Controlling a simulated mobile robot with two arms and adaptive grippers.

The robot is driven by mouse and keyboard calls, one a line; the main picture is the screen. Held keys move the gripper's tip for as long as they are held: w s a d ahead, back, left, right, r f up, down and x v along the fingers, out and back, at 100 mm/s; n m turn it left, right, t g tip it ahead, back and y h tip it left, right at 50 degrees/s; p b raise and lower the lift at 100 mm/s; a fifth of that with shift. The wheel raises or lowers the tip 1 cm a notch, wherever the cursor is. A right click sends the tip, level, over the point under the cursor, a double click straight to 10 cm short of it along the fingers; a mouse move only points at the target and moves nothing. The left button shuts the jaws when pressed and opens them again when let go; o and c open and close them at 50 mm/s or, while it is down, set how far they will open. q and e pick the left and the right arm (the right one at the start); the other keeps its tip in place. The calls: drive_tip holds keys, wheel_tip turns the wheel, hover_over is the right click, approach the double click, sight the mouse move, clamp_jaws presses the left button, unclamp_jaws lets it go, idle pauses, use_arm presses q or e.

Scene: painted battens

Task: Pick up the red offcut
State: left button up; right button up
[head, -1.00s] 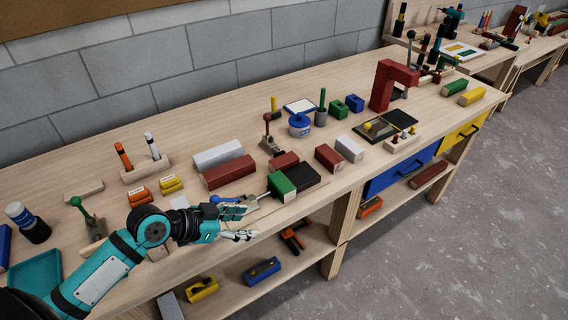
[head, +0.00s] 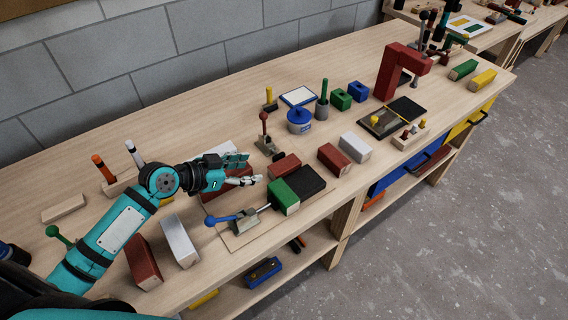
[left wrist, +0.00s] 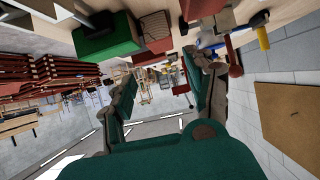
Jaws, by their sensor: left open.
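Several red pieces lie on the bench. A short red block (head: 285,165), the likeliest red offcut, lies behind a green block (head: 284,198). Another red block (head: 333,158) lies to its right, beside a white one. In the left wrist view, a red block (left wrist: 154,26) shows beside the green block (left wrist: 108,40). My left gripper (head: 253,169) is open and empty, just left of the short red block and in front of a longer red batten (head: 213,194), which it partly hides. Its spread fingers also show in the left wrist view (left wrist: 163,88). My right gripper is out of view.
A black pad (head: 305,181) adjoins the green block. A blue-handled clamp (head: 243,220) stands at the front and a red-knobbed clamp (head: 266,140) behind. Red (head: 143,262) and white (head: 180,240) battens lie near my arm. A red C-shaped frame (head: 390,75) stands farther right.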

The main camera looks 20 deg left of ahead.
use_arm(q)
drive_tip(key=p, duration=0.1)
approach(283, 164)
drive_tip(key=shift+x, duration=1.25)
drive_tip(key=shift+p+x, duration=0.35)
drive_tip(key=shift+x, duration=0.65)
drive_tip(key=shift+w+d, duration=0.2)
drive_tip(key=shift+d, duration=0.15)
drive_tip(key=p+x, duration=0.1)
drive_tip(key=x, duration=0.2)
drive_tip(key=shift+w+f+p, duration=0.2)
drive_tip(key=shift+p, duration=0.2)
drive_tip(key=shift+w+d+f, duration=0.15)
drive_tip(key=shift+w+d, duration=0.1)
drive_tip(key=shift+f, duration=0.1)
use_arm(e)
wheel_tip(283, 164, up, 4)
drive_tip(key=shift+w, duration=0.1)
use_arm(q)
drive_tip(key=c, duration=1)
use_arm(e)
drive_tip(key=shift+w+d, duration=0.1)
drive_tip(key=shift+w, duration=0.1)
